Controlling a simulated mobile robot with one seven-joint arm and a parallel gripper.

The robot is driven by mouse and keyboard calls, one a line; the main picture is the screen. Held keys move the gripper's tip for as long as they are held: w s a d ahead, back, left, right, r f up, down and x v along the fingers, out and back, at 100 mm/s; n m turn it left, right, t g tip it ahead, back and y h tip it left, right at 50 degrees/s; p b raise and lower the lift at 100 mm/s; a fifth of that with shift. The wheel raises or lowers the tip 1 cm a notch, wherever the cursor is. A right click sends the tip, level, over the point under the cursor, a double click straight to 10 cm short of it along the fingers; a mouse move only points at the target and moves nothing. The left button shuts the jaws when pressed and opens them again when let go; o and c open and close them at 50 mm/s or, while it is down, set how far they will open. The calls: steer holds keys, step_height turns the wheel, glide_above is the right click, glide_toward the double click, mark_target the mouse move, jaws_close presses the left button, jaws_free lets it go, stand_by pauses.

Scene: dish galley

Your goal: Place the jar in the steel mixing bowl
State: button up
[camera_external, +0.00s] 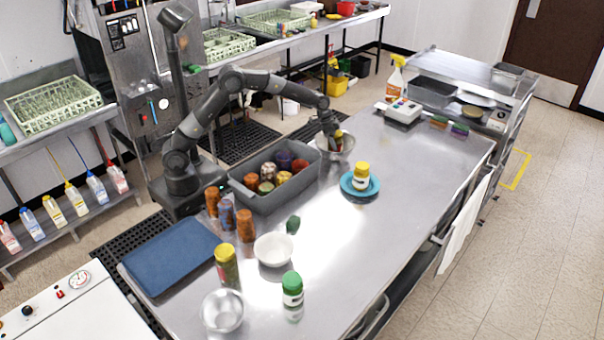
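My gripper (334,137) points down over a shiny steel bowl (348,151) at the far left edge of the table. A small yellow and red item (339,139) shows at my fingertips, in or just above the bowl. It looks like a jar, but the fingers are too small to tell whether they are shut on it. Other jars stand about: one with a yellow lid (361,174) on a blue plate, one with a yellow lid (226,267) at the near left, and one with a green lid (292,289). A second shiny bowl (222,311) is at the near end.
A grey bin (265,204) with several jars stands beside my arm. Orange and purple jars (245,226), a white bowl (273,251), a small green item (293,224) and a blue tray (170,258) are nearby. The table's right middle (410,180) is clear.

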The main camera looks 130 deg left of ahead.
steer(key=shift+o, duration=0.9)
steer(key=shift+r, duration=0.2)
steer(key=v, duration=1.2)
steer(key=shift+w, duration=0.1)
